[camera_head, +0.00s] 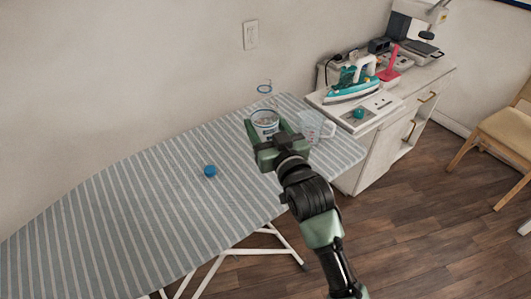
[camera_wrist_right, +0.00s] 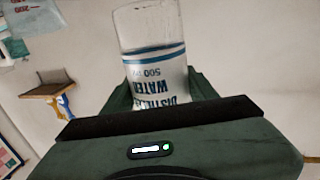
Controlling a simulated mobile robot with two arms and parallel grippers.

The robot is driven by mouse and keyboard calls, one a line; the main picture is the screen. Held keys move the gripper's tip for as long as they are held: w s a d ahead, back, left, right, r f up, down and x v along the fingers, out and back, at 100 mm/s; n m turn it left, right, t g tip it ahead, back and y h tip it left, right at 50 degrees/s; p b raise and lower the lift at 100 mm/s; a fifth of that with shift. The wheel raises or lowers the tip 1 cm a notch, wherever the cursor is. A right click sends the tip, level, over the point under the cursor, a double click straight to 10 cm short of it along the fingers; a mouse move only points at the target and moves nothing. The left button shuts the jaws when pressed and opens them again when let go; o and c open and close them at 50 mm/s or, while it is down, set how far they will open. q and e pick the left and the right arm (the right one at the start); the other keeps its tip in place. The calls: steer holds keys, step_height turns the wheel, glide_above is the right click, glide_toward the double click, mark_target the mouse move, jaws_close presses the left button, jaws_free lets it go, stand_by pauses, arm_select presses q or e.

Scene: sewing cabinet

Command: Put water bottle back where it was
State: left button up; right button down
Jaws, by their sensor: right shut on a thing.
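The clear water bottle (camera_head: 265,118) with a white label and blue bands is over the right end of the striped ironing board (camera_head: 120,215). A blue cap (camera_head: 210,171) lies apart on the board. My left gripper is not in view.
A clear measuring cup (camera_head: 311,127) stands close to the right of the bottle on the board. A white cabinet (camera_head: 372,155) beyond holds a teal iron (camera_head: 352,84) and a sewing machine (camera_head: 412,25). The board's left and middle are clear apart from the cap.

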step_height(320, 180, down, 9)
steer(key=shift+f, duration=0.1)
stand_by(0.4)
steer(key=shift+f, duration=0.15)
steer(key=shift+c, duration=2.3)
jaws_free()
steer(key=shift+s, duration=0.15)
steer(key=b+v, duration=0.1)
steer(key=v, duration=1.1)
